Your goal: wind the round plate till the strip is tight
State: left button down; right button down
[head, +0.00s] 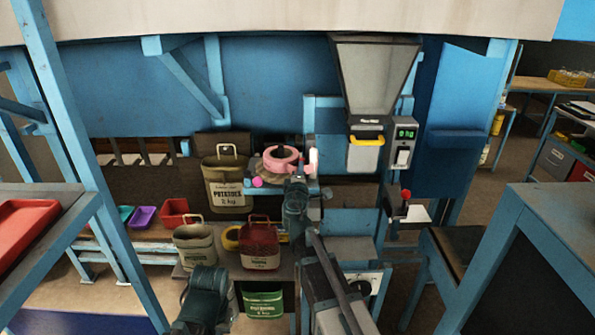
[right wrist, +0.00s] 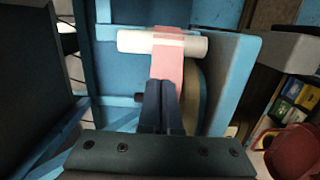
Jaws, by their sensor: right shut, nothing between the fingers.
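A pink strip (head: 281,158) lies in a ring around a dark hub on the small blue stand in the head view. A brownish round plate (head: 266,176) shows below it. In the right wrist view the strip (right wrist: 168,62) runs over a white roller (right wrist: 190,46) toward my fingers, and a tan edge that looks like the plate (right wrist: 193,98) shows beside them. My right gripper (right wrist: 161,86) is shut and empty, its tips in front of the strip; I cannot tell if they touch. It also shows at the stand (head: 297,178). Only my left arm shows, low in the head view; its gripper is not visible.
A potato sack (head: 227,185) stands left of the stand. A beige sack (head: 194,246) and a red sack (head: 260,246) stand in front, with a green sack (head: 263,304) lower down.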

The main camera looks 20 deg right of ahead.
jog(key=shift+w+d, duration=0.45)
jog(key=shift+d, duration=0.3)
dwell(0.3)
jog(key=s+a, duration=0.2)
jog(key=s, duration=1.1)
jog(key=w+a+n+g+h, duration=0.3)
jog(key=a+n+h, duration=0.2)
jog(key=a+n, duration=0.65)
jog(key=w+d+n, duration=0.1)
jog(key=w+d, duration=0.4)
jog(key=d, duration=0.1)
jog(key=w+d+n, duration=0.2)
jog(key=w+d, duration=0.3)
jog(key=w, duration=0.1)
jog(key=shift+d, duration=0.35)
jog(key=shift+d, duration=0.15)
